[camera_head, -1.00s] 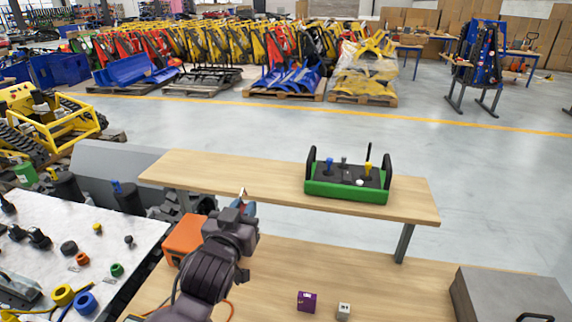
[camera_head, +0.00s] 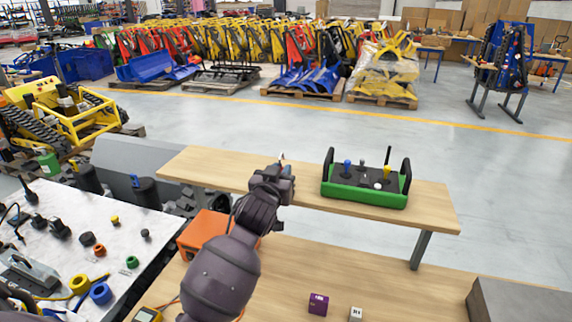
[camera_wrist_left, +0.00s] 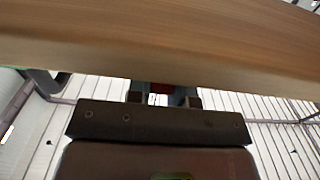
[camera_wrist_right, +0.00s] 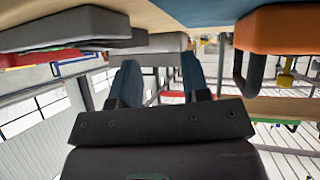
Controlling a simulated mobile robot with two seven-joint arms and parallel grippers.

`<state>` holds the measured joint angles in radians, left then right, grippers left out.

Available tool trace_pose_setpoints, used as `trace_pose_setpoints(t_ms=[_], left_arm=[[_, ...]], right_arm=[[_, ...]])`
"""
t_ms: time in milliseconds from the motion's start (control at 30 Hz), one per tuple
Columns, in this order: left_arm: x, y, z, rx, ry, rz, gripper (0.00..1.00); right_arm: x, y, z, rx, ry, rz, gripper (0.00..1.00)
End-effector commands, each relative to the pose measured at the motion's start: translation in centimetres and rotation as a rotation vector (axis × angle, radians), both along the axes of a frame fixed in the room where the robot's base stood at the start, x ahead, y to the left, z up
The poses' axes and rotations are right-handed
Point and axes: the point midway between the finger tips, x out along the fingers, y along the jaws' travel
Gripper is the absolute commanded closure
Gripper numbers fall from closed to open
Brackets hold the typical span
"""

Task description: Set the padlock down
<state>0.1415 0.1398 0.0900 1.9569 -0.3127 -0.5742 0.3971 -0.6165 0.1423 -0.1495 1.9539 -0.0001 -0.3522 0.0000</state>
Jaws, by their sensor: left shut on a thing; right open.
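My left gripper (camera_head: 282,166) is at the raised wooden shelf (camera_head: 430,205), left of the green control box (camera_head: 362,193).
An orange case (camera_head: 205,230) stands on the lower bench (camera_head: 330,265) below the shelf's left part. A purple block (camera_head: 318,304) and a pale block (camera_head: 355,314) lie at the front. A grey box (camera_head: 515,302) is at right. The shelf beside the control box is clear.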

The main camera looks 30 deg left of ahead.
Motion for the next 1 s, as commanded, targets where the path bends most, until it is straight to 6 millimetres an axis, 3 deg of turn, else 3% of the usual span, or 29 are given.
trace_pose_setpoints(t_ms=[400,867,900,1000], left_arm=[[4.4,1.1,0.0,0.000,0.000,0.000,1.00],[4.2,1.0,-0.6,-0.001,0.000,0.000,1.00],[4.2,1.0,-0.5,-0.001,0.000,0.000,0.73],[4.2,1.0,-0.5,0.000,0.000,0.000,0.58]], right_arm=[[0.0,0.1,0.0,0.003,-0.001,-0.002,0.57],[0.0,0.1,-0.2,0.003,-0.001,-0.002,0.57],[0.0,0.1,-0.1,0.003,-0.001,-0.002,0.57],[0.0,0.1,-0.1,0.003,0.000,-0.002,0.57]])
